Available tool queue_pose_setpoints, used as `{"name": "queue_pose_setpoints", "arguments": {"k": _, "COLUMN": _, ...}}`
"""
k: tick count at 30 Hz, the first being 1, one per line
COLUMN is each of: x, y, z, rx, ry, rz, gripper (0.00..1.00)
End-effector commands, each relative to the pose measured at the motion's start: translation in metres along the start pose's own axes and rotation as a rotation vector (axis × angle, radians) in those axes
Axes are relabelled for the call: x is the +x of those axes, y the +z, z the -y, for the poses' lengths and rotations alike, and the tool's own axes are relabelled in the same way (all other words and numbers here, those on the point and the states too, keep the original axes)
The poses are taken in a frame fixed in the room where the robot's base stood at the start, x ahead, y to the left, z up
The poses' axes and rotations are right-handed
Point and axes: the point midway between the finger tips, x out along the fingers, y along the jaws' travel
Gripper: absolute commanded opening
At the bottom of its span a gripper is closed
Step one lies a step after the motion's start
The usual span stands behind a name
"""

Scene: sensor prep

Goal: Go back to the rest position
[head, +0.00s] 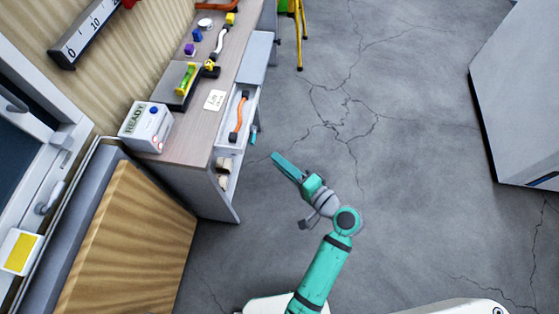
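My gripper (287,168) is at the end of my teal arm, near the middle of the picture. It hangs over the bare floor, to the right of the desk and apart from it. Its fingers look close together, seen from above and at an angle, so I cannot tell whether they are open or shut. I see nothing held in it. An open drawer (229,139) of the desk holds an orange curved piece (239,115). A small teal thing (253,134) shows by the drawer's outer edge.
The desk (190,148) carries a white box reading READY (146,127), a dark tray with a yellow-green piece (185,78), a label card (215,100) and small parts. A yellow-legged stand (299,40) is behind. A grey cabinet (520,100) stands right. Floor between is clear.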

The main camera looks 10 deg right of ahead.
Motion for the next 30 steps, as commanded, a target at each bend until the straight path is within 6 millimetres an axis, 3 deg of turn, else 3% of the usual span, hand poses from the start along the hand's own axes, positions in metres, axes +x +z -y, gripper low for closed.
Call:
{"name": "queue_pose_setpoints", "arguments": {"k": 13, "x": 0.001, "y": 0.005, "z": -0.008, "rx": -0.001, "ry": 0.021, "rz": -0.016, "gripper": 0.21}}
{"name": "queue_pose_setpoints", "arguments": {"k": 20, "x": -0.004, "y": 0.042, "z": -0.065, "rx": -0.056, "ry": 0.196, "rz": -0.137, "gripper": 0.21}}
{"name": "queue_pose_setpoints", "arguments": {"k": 25, "x": -0.029, "y": 0.073, "z": -0.102, "rx": -0.180, "ry": 0.354, "rz": -0.237, "gripper": 0.21}}
{"name": "queue_pose_setpoints", "arguments": {"k": 30, "x": -0.064, "y": 0.102, "z": -0.117, "rx": -0.359, "ry": 0.483, "rz": -0.309, "gripper": 0.21}}
